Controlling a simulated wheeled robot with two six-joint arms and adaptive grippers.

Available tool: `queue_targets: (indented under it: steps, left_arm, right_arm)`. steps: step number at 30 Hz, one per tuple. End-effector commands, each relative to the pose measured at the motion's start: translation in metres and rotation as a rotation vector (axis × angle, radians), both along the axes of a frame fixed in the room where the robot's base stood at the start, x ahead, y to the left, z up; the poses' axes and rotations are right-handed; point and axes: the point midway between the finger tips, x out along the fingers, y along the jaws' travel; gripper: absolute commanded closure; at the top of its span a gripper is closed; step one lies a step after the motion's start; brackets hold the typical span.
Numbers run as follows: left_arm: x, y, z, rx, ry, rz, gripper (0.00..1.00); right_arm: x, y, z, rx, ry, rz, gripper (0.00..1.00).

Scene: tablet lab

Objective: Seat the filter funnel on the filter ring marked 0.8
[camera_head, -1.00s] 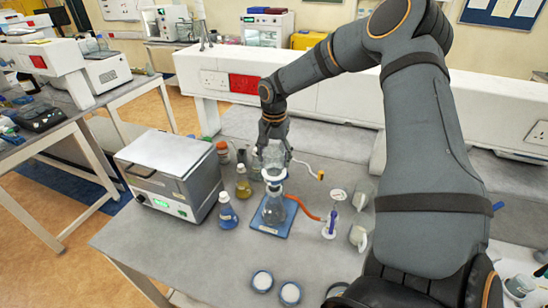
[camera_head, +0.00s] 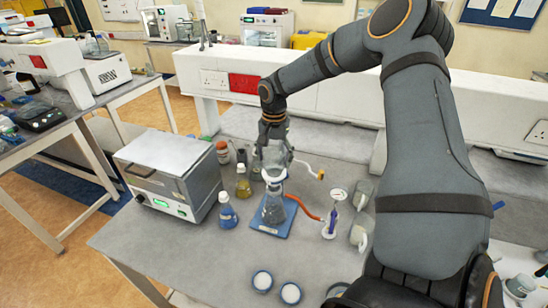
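My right gripper (camera_head: 273,152) points down over the middle of the bench. Its fingers lie around a clear glass piece that looks like the filter funnel (camera_head: 276,160) and appear shut on it. The funnel is directly above a white ring (camera_head: 273,176) at the mouth of a conical glass flask (camera_head: 274,210). Whether the funnel touches the ring cannot be told. The flask stands on a blue mat (camera_head: 268,231). Two round blue-rimmed dishes with white discs (camera_head: 262,281) (camera_head: 290,293) lie at the front. No 0.8 mark is readable. My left gripper is not in view.
A grey boxy device (camera_head: 165,175) stands left of a blue-liquid flask (camera_head: 227,212) and a yellow-liquid flask (camera_head: 243,184). An orange hose (camera_head: 303,208) runs from the central flask toward a small white stand (camera_head: 330,226). The front left bench is clear.

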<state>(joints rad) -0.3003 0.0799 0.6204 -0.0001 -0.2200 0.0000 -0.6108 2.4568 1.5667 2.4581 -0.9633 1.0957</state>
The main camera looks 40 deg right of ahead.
Motion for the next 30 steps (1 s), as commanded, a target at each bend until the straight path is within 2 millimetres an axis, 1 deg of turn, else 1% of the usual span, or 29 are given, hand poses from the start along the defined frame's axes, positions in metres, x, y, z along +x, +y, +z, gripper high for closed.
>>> queue_targets:
  steps: [1,3,12,15,17,20,24,27,30]
  left_arm:
    - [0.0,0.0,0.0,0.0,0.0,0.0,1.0]
    - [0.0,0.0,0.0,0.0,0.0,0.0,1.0]
    - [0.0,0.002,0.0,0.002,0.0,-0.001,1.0]
    - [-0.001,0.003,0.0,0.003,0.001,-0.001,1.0]
    - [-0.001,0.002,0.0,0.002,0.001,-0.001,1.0]
    - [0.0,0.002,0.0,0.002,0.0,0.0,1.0]
    - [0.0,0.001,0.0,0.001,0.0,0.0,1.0]
    - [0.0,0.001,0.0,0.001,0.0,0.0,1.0]
    - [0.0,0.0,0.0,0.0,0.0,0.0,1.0]
  right_arm:
    - [0.0,0.0,0.0,0.0,0.0,0.0,0.13]
    - [0.0,0.0,0.0,0.0,0.0,0.0,0.05]
    - [0.0,0.0,0.0,0.0,0.0,0.0,0.05]
    - [0.0,0.0,0.006,0.0,-0.001,0.0,0.05]
    - [0.001,0.0,0.015,0.0,-0.004,0.0,0.05]
    - [0.001,0.0,0.037,-0.001,-0.005,0.0,0.05]
    - [0.001,0.0,0.073,-0.002,-0.004,-0.001,0.05]
    - [0.001,0.0,0.094,-0.002,-0.003,0.0,0.05]
    - [0.001,0.0,0.109,-0.001,-0.002,0.0,0.05]
